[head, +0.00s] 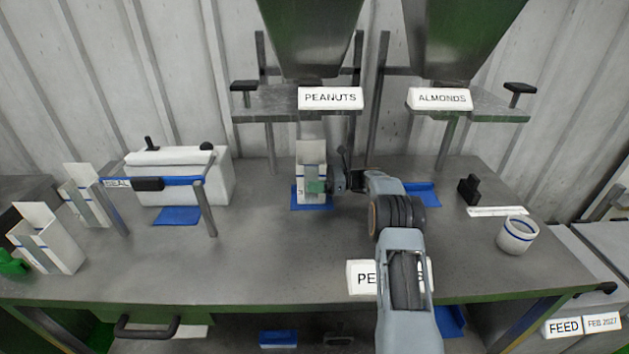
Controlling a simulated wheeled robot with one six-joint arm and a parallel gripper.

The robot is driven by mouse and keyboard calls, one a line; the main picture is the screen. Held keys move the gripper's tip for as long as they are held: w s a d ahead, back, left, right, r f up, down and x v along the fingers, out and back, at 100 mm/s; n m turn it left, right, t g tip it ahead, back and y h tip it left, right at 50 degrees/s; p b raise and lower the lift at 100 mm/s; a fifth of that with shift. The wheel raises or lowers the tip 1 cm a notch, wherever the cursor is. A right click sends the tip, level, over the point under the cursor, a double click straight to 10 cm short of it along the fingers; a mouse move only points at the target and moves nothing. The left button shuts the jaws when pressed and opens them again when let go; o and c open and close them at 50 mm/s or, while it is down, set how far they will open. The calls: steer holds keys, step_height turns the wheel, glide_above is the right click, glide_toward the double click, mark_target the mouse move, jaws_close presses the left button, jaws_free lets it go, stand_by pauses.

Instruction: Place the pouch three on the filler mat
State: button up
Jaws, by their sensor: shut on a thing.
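A white pouch (311,155) with a small "3" near its lower left stands upright below the PEANUTS hopper. My gripper (318,187) is shut on it low down from the right side. The pouch's base is at a blue mat (297,202) under that hopper; the mat shows at the left and front of the pouch. I cannot tell whether the base rests on the mat or hangs just above it. Part of the pouch's right side is hidden by my gripper.
Another blue mat (424,193) lies under the ALMONDS hopper (460,35), partly behind my arm. At left are a white sealer (190,178) with a rail and other pouches (50,240). A white cup (518,235) stands at right.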

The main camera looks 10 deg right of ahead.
steer(key=shift+f, duration=0.15)
steer(key=o, duration=0.9)
steer(key=shift+o, duration=0.2)
steer(key=d, duration=0.4)
steer(key=s+d, duration=0.1)
steer(key=d, duration=0.3)
steer(key=s+d, duration=0.1)
steer(key=d, duration=0.2)
steer(key=shift+s+d+r+b, duration=0.15)
steer(key=shift+d+r+b, duration=0.05)
steer(key=shift+d+b, duration=0.2)
steer(key=shift+s, duration=0.1)
